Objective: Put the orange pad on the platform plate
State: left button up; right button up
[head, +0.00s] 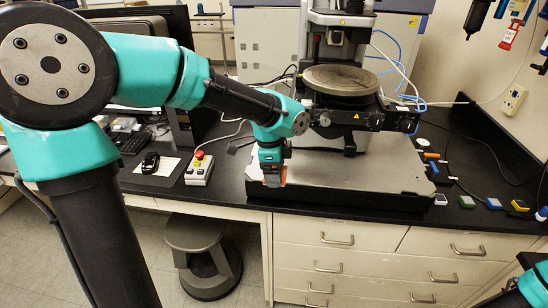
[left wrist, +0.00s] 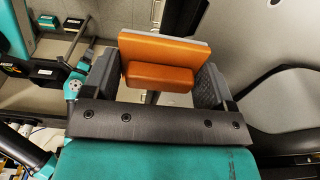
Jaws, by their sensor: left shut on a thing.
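The orange pad (left wrist: 160,50) is a block with a raised bar on its face and a thin grey layer along its far edge. My left gripper (left wrist: 160,84) is shut on the bar, with a dark finger on each side. In the head view my left gripper (head: 273,180) points down by the front left corner of the profiler, and only a sliver of the orange pad (head: 277,173) shows. A round grey plate (head: 341,79) is on top of the profiler's stage, bare and apart from the gripper. A wide flat grey plate (head: 345,170) lies below it.
Several small coloured blocks (head: 493,203) lie on the black bench to the right. The profiler's upright column (head: 338,20) stands behind the round plate.

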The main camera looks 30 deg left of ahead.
pick_arm(q)
jog(key=w+a, duration=0.2)
jog(key=w, duration=0.1)
jog(key=w+a, duration=0.2)
jog(key=w, duration=0.1)
jog(key=w+a+f, duration=0.1)
jog(key=w, duration=0.2)
jog(key=shift+w+a, duration=0.2)
jog(key=shift+a, duration=0.2)
jog(key=shift+w+a, duration=0.1)
jog(key=shift+w, duration=0.1)
jog(key=shift+w+a+f, duration=0.1)
jog(key=shift+w+f, duration=0.1)
jog(key=shift+f, duration=1.6)
jog(key=shift+f, duration=0.2)
jog(key=o, duration=0.8)
jog(key=shift+r, duration=0.1)
